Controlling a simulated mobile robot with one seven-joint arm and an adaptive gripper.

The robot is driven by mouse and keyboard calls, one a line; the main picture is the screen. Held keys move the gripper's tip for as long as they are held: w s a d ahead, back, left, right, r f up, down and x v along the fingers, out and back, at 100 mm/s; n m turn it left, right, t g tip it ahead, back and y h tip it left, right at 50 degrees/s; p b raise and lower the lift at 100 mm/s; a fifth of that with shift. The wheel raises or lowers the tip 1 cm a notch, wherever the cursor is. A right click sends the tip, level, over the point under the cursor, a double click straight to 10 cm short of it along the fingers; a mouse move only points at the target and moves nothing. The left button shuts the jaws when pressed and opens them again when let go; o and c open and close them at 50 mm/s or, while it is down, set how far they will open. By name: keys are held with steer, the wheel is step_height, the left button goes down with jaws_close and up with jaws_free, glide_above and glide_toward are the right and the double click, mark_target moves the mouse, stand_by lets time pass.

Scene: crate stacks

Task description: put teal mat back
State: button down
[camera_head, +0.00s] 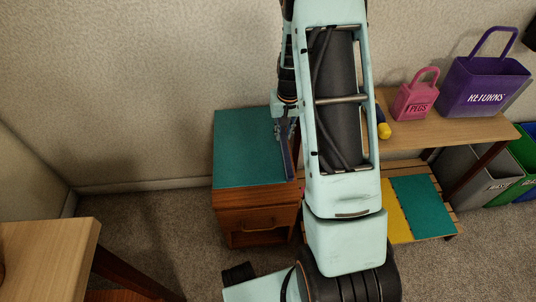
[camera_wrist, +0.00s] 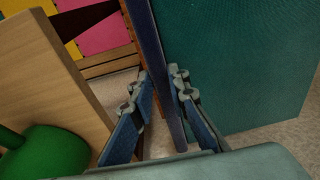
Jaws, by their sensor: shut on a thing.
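A teal mat (camera_head: 245,150) lies flat on top of a small wooden cabinet in the head view. A large teal surface (camera_wrist: 240,70) fills the right of the wrist view. Another teal mat (camera_head: 420,205) lies beside a yellow one on the low slatted rack. My gripper (camera_wrist: 163,95) is shut on a thin, dark blue panel (camera_wrist: 168,110), which stands edge-on between the fingers. In the head view the panel is a dark strip (camera_head: 287,158) at the cabinet mat's right edge. I cannot tell whether it is joined to the teal surface. My arm hides part of the rack.
The wooden cabinet (camera_head: 257,212) stands against the wall. A bench (camera_head: 450,131) at right holds a pink PEGS bin (camera_head: 416,99) and a purple RETURNS bin (camera_head: 484,90). A table (camera_head: 45,245) is at lower left. A green object (camera_wrist: 45,155) shows near my gripper.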

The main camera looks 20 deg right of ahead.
step_height(320, 180, down, 8)
steer(key=shift+w+f+b, duration=0.1)
steer(key=shift+b, duration=1.05)
steer(key=shift+f, duration=0.2)
steer(key=c, duration=1.8)
jaws_free()
steer(key=shift+c, duration=0.2)
steer(key=shift+r, duration=0.1)
steer(key=r+p, duration=0.1)
steer(key=r, duration=0.3)
steer(key=s+r+p, duration=0.1)
steer(key=r, duration=0.3)
steer(key=r+p, duration=0.1)
steer(key=r, duration=0.3)
steer(key=shift+s+a, duration=0.15)
steer(key=shift+s, duration=0.15)
steer(key=shift+r, duration=0.1)
